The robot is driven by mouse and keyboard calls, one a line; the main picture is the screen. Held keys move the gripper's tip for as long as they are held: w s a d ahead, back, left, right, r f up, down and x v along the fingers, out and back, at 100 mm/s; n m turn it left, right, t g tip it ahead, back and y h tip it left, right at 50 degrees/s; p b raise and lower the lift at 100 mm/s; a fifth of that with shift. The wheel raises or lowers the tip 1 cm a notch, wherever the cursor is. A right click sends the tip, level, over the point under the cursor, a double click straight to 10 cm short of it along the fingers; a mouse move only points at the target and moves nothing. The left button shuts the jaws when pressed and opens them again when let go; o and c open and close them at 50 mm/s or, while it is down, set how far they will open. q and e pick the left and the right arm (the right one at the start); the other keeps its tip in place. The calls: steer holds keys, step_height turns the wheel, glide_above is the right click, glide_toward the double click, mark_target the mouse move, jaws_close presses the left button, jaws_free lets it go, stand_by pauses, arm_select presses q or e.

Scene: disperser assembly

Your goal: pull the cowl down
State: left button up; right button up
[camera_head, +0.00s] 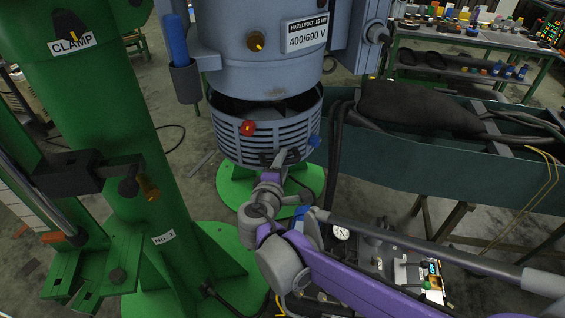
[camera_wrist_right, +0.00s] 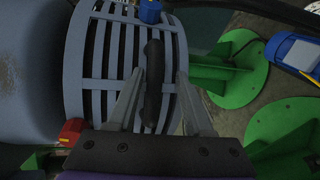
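The cowl (camera_head: 232,138) is a blue-grey slatted ring under the motor body (camera_head: 265,70). A dark gap shows between the cowl's upper rim and the motor body in the head view. The cowl also fills the middle of the right wrist view (camera_wrist_right: 103,50). It carries a black handle (camera_wrist_right: 153,82), a red knob (camera_head: 248,128) and a blue knob (camera_head: 314,141). My right gripper (camera_head: 287,156) is at the cowl's front. In the wrist view its two fingers (camera_wrist_right: 157,100) stand apart on either side of the handle, with space visible beside it. My left gripper is not in view.
A green column (camera_head: 135,170) with a clamp stands on the left. A green round base (camera_head: 232,186) lies below the cowl. A teal trough (camera_head: 400,165) with thick black cables is to the right. A workbench (camera_head: 470,42) stands behind.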

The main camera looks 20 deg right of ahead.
steer(key=shift+r, duration=0.1)
steer(key=v, duration=1.1)
steer(key=s+d+f+m+g+y+p, duration=0.1)
steer(key=s+d+f+m+g+y, duration=0.1)
steer(key=s+d+f+m+g, duration=0.45)
steer(key=s+a+f+m+y+p, duration=0.1)
steer(key=s+a+f+m+y, duration=0.4)
steer(key=s+f+y, duration=0.2)
steer(key=shift+s+a+f, duration=0.25)
steer(key=shift+s+f, duration=0.7)
steer(key=shift+s, duration=0.05)
